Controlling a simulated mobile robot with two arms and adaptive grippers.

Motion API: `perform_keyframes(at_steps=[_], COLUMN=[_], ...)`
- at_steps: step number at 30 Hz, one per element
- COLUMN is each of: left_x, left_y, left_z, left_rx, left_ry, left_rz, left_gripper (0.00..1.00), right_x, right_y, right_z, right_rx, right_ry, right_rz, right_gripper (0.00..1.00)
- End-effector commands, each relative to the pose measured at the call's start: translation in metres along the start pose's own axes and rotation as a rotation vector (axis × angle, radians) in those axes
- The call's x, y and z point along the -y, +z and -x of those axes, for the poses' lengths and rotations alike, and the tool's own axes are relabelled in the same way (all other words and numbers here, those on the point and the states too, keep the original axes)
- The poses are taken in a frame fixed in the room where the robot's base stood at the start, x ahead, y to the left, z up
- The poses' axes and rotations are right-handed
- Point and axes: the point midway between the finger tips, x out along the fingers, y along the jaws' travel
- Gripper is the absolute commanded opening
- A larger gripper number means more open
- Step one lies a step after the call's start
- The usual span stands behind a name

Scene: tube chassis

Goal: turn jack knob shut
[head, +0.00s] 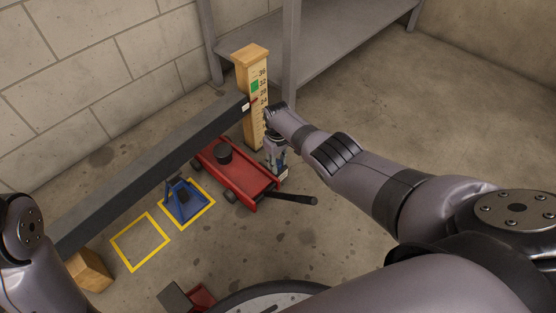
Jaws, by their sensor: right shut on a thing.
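The red floor jack (236,180) stands on the concrete floor under the dark beam, with a dark round saddle (223,154) on top. Its black handle (293,199) sticks out to the right from the rear end. My right gripper (279,170) points down at the rear right end of the jack and is shut on the jack knob. The knob itself is hidden by the fingers. Only part of my left arm shows at the left edge; its gripper is out of view.
A dark beam (150,172) runs diagonally beside a wooden scale post (256,110). A blue stand (184,199) sits in one yellow square; another yellow square (140,242) is empty. A wooden block (91,271) is front left. A grey shelf (345,40) stands behind.

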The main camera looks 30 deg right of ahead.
Motion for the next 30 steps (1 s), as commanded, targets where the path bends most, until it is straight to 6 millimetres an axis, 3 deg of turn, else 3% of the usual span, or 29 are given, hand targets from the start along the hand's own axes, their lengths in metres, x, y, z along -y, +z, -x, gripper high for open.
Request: perform_keyframes(at_steps=[15, 30], left_x=[0.001, 0.0015], left_y=[0.005, 0.007], left_z=[0.0032, 0.0059], left_rx=[0.022, 0.031], left_ry=[-0.006, -0.009], left_rz=[0.003, 0.004], left_gripper=[0.4, 0.4], right_x=[0.0037, 0.0036], right_y=[-0.0004, -0.0011], right_z=[0.0002, 0.0001], right_rx=[0.003, 0.001], right_ry=[-0.002, 0.0], right_rz=[-0.453, -0.654], right_gripper=[0.01, 0.01])
